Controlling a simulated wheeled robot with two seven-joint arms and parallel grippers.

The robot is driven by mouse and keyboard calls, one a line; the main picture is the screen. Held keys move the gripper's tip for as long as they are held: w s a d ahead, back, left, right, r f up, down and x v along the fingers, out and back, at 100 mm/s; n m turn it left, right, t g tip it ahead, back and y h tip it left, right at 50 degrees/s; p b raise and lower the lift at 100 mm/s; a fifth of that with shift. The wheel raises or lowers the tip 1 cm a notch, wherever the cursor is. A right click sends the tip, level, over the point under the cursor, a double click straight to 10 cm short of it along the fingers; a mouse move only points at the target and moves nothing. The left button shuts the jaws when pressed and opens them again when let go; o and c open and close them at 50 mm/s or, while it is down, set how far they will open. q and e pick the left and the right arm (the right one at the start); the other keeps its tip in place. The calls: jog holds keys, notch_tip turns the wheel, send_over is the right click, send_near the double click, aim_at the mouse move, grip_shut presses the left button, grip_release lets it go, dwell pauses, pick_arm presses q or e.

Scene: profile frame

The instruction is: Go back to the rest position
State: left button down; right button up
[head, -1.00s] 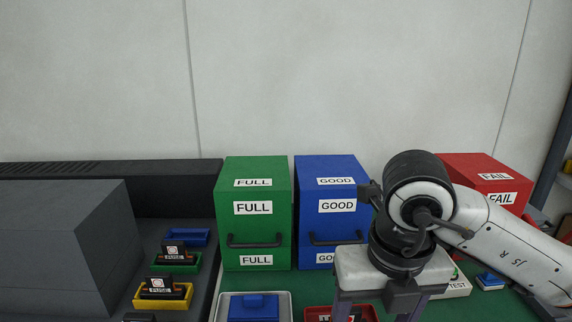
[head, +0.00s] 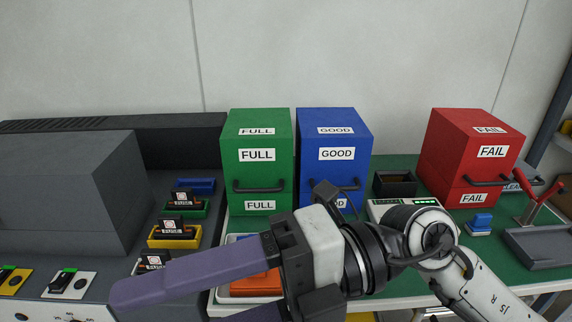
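My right arm comes in from the lower right. Its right gripper (head: 195,298) points left across the front of the bench, with its two purple fingers apart and nothing seen between them. The lower finger is partly cut off by the bottom edge of the picture. The gripper and wrist hide part of the trays on the bench behind them. My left gripper is not in view.
Green FULL (head: 258,180), blue GOOD (head: 345,125) and red FAIL (head: 465,140) cabinets stand on the green bench. A dark machine (head: 60,190) is at left, beside coloured fuse holders (head: 174,236). A small dark box (head: 394,184) and a grey tray (head: 540,248) are at right.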

jog(key=w+d+r+m+t+y, duration=0.3)
jog(key=w+r+m+t+y, duration=0.15)
jog(key=r+y, duration=0.4)
jog(key=w+d+r+m+t+h, duration=0.3)
jog(key=w+d+m+t, duration=0.5)
jog(key=m+t, duration=0.75)
jog(key=w+d+f+m+t+h, duration=0.6)
jog(key=w+d+f+m+h, duration=0.4)
jog(key=f+m+h, duration=0.55)
jog(key=s+d+f+m+g+h, duration=0.1)
jog(key=s+d+f+g+h, duration=0.3)
jog(key=f, duration=0.6)
jog(key=s+d+f+m+g+h, duration=0.15)
jog(key=s+d+f+g, duration=0.3)
jog(key=f, duration=0.45)
jog(key=s+d+f+g, duration=0.1)
jog(key=s+f+g, duration=0.45)
jog(key=s, duration=0.35)
jog(key=s+d+f+g, duration=0.1)
jog(key=s+f+g, duration=0.3)
jog(key=s+f, duration=0.4)
jog(key=w+a+f+t+y, duration=0.1)
jog(key=w+a+f+t, duration=0.1)
jog(key=f, duration=0.3)
jog(key=w+a+f+t+y, duration=0.1)
jog(key=a+f+t, duration=0.2)
jog(key=f, duration=0.3)
jog(key=shift+w+a+f+t, duration=0.15)
jog(key=shift+w+f+t, duration=0.15)
jog(key=shift+w, duration=0.1)
